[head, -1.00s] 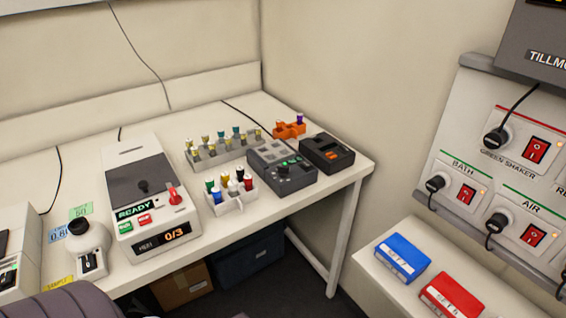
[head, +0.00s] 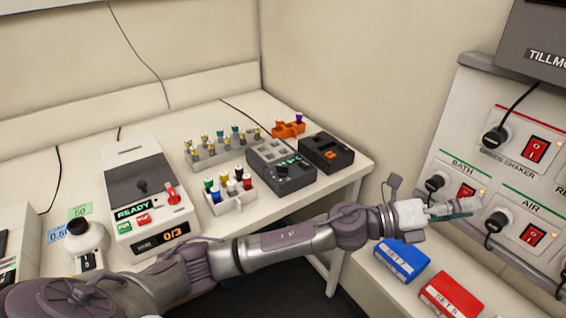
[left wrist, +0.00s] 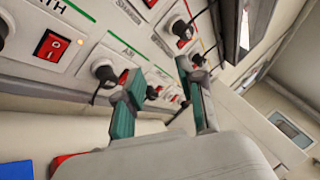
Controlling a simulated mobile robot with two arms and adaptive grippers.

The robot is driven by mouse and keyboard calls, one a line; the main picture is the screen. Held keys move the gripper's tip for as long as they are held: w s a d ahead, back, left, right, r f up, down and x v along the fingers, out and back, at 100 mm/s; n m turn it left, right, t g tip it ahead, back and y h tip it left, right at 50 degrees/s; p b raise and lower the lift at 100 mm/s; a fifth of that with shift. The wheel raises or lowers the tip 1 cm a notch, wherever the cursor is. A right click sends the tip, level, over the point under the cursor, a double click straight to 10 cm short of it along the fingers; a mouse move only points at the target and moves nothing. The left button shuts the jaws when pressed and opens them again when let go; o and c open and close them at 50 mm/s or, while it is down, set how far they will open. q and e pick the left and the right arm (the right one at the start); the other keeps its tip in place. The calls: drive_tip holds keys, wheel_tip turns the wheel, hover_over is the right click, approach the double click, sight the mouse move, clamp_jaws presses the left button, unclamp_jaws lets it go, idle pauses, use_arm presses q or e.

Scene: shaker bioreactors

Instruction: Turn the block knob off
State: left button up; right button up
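A dark grey block-like device (head: 282,168) with a small dark knob and green marks on its front stands near the right end of the bench; I cannot read a label or the knob's setting. My left arm stretches across the front of the bench, and its gripper (head: 455,208) is in front of the wall switch panel, far to the right of that device. In the left wrist view the two teal-padded fingers of the gripper (left wrist: 158,72) are apart with nothing between them, facing the AIR plug and switches. My right gripper is out of view.
The wall panel (head: 475,150) carries red switches, plugs and cables. Blue (head: 401,258) and red (head: 450,294) boxes lie on a ledge below it. A black device (head: 326,152), tube racks (head: 231,198) and a READY machine (head: 148,195) crowd the bench.

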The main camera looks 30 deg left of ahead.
use_arm(q)
drive_tip(key=f+m+g, duration=0.1)
drive_tip(key=m+g, duration=0.4)
drive_tip(key=m, duration=0.3)
wheel_tip(320, 180, up, 5)
drive_tip(key=m+g+y, duration=0.6)
drive_tip(key=y, duration=1.2)
hover_over(282, 165)
wheel_tip(282, 165, down, 13)
drive_tip(key=shift+f+p, duration=0.1)
drive_tip(key=shift+p, duration=0.8)
drive_tip(key=shift+d, duration=0.1)
